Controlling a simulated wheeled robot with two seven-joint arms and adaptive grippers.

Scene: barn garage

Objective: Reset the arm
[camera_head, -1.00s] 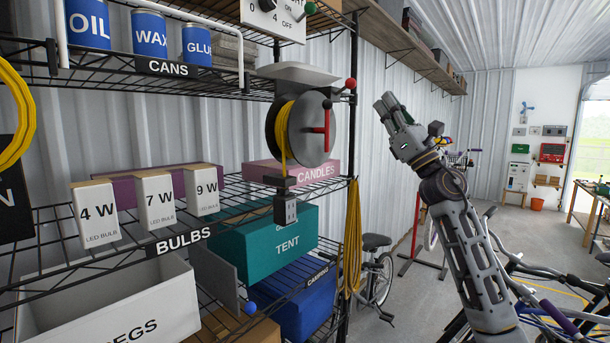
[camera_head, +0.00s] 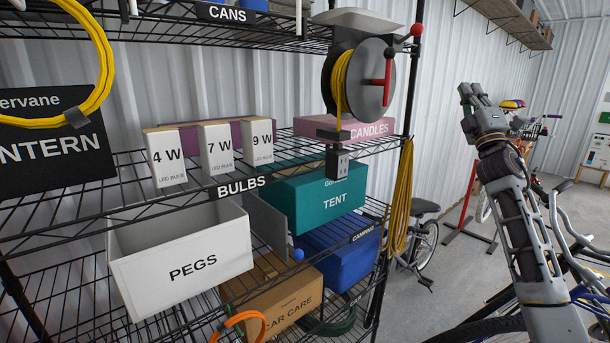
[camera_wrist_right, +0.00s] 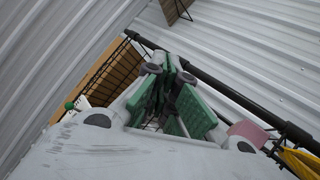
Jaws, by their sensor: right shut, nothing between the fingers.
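My right gripper (camera_head: 474,94) is at the right of the head view, raised and pointing up. Its arm comes up from the bottom right corner. The gripper is shut and empty, and it is to the right of the wire shelf rack, apart from it. In the right wrist view its fingers (camera_wrist_right: 168,68), with green pads, are together with nothing between them. My left gripper is not in the head view.
The wire rack holds a cord reel (camera_head: 374,80), bulb boxes (camera_head: 217,151), a white PEGS bin (camera_head: 190,262) and a teal TENT box (camera_head: 320,200). A yellow cord (camera_head: 400,190) hangs at its right edge. Bicycles (camera_head: 430,240) stand near my right arm.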

